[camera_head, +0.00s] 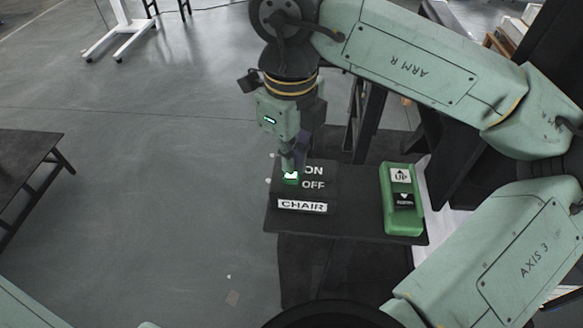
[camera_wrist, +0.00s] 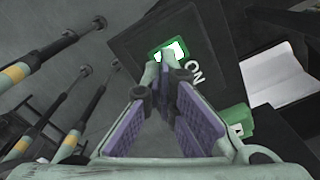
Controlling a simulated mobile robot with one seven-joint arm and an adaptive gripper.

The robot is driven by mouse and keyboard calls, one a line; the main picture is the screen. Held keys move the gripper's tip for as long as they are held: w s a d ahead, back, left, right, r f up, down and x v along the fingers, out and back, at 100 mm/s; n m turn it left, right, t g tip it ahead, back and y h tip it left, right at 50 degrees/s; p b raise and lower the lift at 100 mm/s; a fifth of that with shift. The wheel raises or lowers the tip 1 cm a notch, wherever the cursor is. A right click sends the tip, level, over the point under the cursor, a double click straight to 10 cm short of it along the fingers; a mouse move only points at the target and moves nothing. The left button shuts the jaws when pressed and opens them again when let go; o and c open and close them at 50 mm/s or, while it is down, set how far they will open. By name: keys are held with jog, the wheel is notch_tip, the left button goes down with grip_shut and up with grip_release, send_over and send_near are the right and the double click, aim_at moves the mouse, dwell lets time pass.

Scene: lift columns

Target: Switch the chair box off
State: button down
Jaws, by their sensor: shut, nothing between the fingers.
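The chair box is a dark panel (camera_head: 340,211) with a white CHAIR label (camera_head: 302,206) and the words ON and OFF. Its switch (camera_head: 291,180) is a small green piece with a white top, beside those words at the panel's left. In the wrist view the green and white switch (camera_wrist: 170,50) shows just past the fingertips, next to the word ON. My gripper (camera_head: 289,165) is shut and empty, pointing down at the switch. The fingertips overlap the switch in both views; I cannot tell whether they touch it. Part of the switch is hidden behind them.
A green box with UP and DOWN buttons (camera_head: 402,222) is mounted on the same panel, to the right. A dark table (camera_head: 28,150) stands at the far left. A white stand base (camera_head: 122,40) is at the back left. The floor left of the panel is mostly clear.

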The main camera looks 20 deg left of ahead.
aim_at(290, 177)
jog(key=shift+f+b, duration=1.2)
dwell(0.6)
jog(key=shift+r, duration=0.2)
jog(key=shift+r+p, duration=2.15)
jog(key=shift+r, duration=1.25)
jog(key=shift+s+f, duration=0.1)
